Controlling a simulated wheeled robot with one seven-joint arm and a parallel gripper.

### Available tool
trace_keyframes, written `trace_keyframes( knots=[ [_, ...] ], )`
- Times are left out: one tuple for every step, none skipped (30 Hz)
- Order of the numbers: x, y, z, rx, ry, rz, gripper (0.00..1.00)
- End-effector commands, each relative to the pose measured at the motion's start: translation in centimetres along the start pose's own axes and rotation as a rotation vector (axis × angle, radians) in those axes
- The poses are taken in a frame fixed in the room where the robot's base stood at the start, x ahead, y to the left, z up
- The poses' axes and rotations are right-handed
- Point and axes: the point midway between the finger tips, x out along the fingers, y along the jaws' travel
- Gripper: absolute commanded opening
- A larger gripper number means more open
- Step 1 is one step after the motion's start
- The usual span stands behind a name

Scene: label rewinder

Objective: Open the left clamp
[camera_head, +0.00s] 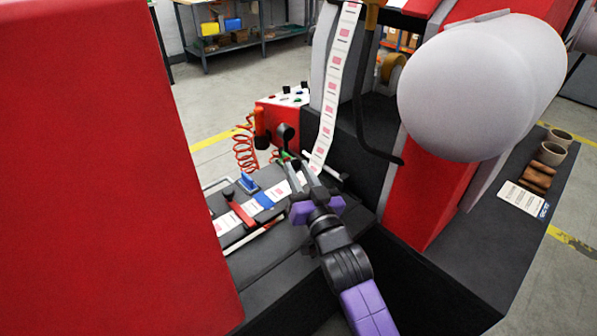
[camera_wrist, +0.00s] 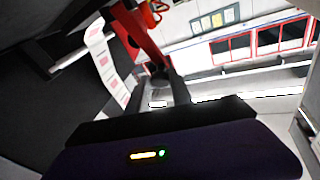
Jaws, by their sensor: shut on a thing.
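A red clamp bar (camera_head: 242,214) lies across the printed label strip (camera_head: 228,222) on the dark splice table, left of my gripper in the head view. My gripper (camera_head: 302,172) is over the right part of this table, with its fingers beside the strip. In the wrist view a red bar (camera_wrist: 138,35) with a dark end runs down to my fingers (camera_wrist: 160,88), which are shut on that end. My gripper hides the part it holds in the head view, so I cannot tell which clamp this bar belongs to.
A blue-handled tool (camera_head: 247,182) stands behind the strip. A red coiled hose (camera_head: 244,152) and a control box (camera_head: 285,105) are behind the table. A large red panel (camera_head: 100,170) closes off the left. A big pale roll (camera_head: 480,85) overhangs the right.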

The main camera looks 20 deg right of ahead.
Motion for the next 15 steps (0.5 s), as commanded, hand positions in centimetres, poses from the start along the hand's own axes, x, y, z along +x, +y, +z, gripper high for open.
trace_keyframes(
  knots=[
    [-0.22, 1.35, 1.24, -0.004, -0.027, 0.024, 0.0],
    [-0.22, 1.35, 1.24, -0.004, -0.027, 0.024, 0.0],
    [-0.22, 1.35, 1.23, -0.004, -0.027, 0.024, 0.0],
    [-0.22, 1.35, 1.23, -0.004, -0.027, 0.024, 0.0],
    [-0.22, 1.35, 1.23, -0.004, -0.027, 0.024, 0.0],
    [-0.22, 1.35, 1.23, -0.004, -0.027, 0.024, 0.0],
    [-0.22, 1.35, 1.23, -0.004, -0.027, 0.024, 0.0],
    [-0.22, 1.35, 1.23, -0.004, -0.027, 0.024, 0.0],
    [-0.22, 1.35, 1.23, -0.004, -0.027, 0.024, 0.3],
    [-0.21, 1.32, 1.22, -0.004, -0.026, 0.024, 0.36],
    [-0.2, 1.29, 1.22, -0.003, -0.026, 0.023, 0.42],
    [-0.19, 1.22, 1.18, -0.003, -0.026, 0.022, 0.48],
    [-0.17, 1.15, 1.14, -0.003, -0.025, 0.021, 0.48],
    [-0.15, 1.07, 1.08, -0.003, -0.023, 0.02, 0.48],
    [-0.13, 0.98, 0.99, -0.002, -0.022, 0.018, 0.48]
  ],
)
